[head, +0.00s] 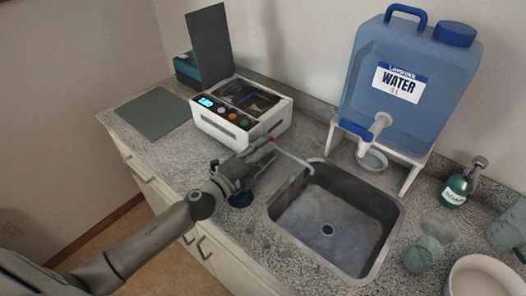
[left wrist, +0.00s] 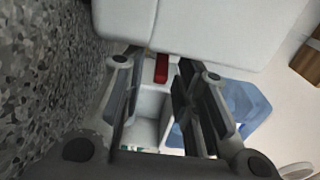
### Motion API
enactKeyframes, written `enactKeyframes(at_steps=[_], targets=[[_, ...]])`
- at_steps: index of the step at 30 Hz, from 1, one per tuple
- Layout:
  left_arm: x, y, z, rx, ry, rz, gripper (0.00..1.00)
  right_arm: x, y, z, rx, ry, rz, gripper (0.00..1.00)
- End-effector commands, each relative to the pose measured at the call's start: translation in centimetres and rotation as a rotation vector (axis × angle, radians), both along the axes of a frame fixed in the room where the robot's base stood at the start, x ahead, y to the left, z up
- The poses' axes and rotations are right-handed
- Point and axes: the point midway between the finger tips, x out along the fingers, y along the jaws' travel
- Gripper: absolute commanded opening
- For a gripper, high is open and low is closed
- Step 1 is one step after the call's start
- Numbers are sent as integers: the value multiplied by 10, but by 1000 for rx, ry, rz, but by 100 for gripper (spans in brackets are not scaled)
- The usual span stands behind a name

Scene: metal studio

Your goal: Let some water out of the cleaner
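The cleaner (head: 240,112) is a white box with a lit blue display, coloured buttons and its dark lid raised. It stands on the counter left of the sink (head: 385,262). A pale tube (head: 292,156) runs from its right side to the sink's rim. My left gripper (head: 265,153) is beside the cleaner's front right corner. In the left wrist view the gripper (left wrist: 163,72) is open. A small red handle (left wrist: 161,68) under the white cleaner body (left wrist: 200,25) shows in the gap between the fingers. I cannot tell whether they touch it. My right gripper is not in view.
A blue water container (head: 420,110) on a white stand (head: 405,180) is behind the sink. A green bottle (head: 456,190), glass beaker (head: 424,252) and white bowl (head: 490,278) are at right. A grey-green mat (head: 152,113) lies at left.

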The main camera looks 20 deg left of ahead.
Motion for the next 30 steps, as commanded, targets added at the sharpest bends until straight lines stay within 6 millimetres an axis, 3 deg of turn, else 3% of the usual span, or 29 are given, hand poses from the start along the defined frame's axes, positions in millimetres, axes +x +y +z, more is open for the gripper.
enactKeyframes(at_steps=[14, 30], targets=[[-9, 3, 0, -2, 1, 0, 32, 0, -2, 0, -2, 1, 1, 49], [-79, 30, -1, -2, 3, 2, 32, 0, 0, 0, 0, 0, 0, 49]])
